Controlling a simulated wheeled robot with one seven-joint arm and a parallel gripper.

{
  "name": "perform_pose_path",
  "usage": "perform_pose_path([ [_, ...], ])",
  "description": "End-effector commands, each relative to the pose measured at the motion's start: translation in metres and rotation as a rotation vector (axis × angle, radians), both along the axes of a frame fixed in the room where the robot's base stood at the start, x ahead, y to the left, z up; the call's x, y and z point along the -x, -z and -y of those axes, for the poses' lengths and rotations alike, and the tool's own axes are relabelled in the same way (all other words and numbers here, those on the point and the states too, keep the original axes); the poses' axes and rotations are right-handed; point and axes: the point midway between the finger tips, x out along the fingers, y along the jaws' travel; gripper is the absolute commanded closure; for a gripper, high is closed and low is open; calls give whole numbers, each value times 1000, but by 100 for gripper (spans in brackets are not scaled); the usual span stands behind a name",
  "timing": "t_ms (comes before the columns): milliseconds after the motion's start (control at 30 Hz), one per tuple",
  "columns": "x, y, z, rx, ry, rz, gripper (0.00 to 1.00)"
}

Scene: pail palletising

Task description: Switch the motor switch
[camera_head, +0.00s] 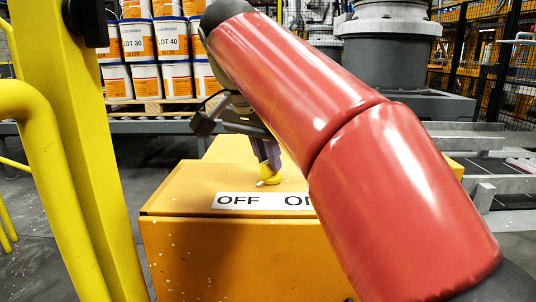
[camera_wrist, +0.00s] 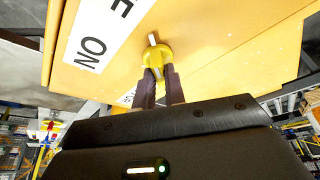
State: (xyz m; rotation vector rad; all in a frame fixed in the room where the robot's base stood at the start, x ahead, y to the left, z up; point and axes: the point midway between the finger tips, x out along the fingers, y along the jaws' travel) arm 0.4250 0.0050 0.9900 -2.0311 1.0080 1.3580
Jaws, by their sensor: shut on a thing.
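The motor switch (camera_head: 269,175) is a small yellow knob with a pale bar on top of an orange-yellow box (camera_head: 190,185). A white label (camera_head: 238,200) reading OFF and ON lies beside it, its ON end partly hidden behind my red arm in the head view. My gripper (camera_head: 268,163) comes down from above with its fingers at the knob. In the wrist view the knob (camera_wrist: 157,54) sits between the tips of my gripper (camera_wrist: 160,72), which is shut on it. The pale bar shows past the fingertips, pointing away from them. The label (camera_wrist: 95,30) is to its left there.
A yellow post (camera_head: 75,160) and curved rail (camera_head: 35,150) stand close at the left. Pails (camera_head: 140,40) are stacked on a wooden pallet (camera_head: 165,106) behind the box. A grey machine (camera_head: 388,50) and a conveyor (camera_head: 485,160) are at the right.

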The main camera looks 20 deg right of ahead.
Motion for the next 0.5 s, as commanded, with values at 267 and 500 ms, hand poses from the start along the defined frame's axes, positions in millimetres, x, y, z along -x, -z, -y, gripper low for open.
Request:
perform_pose_path([
  [267,1,-1,1,0,-84,4,100],
  [500,2,-1,2,-1,-266,4,100],
])
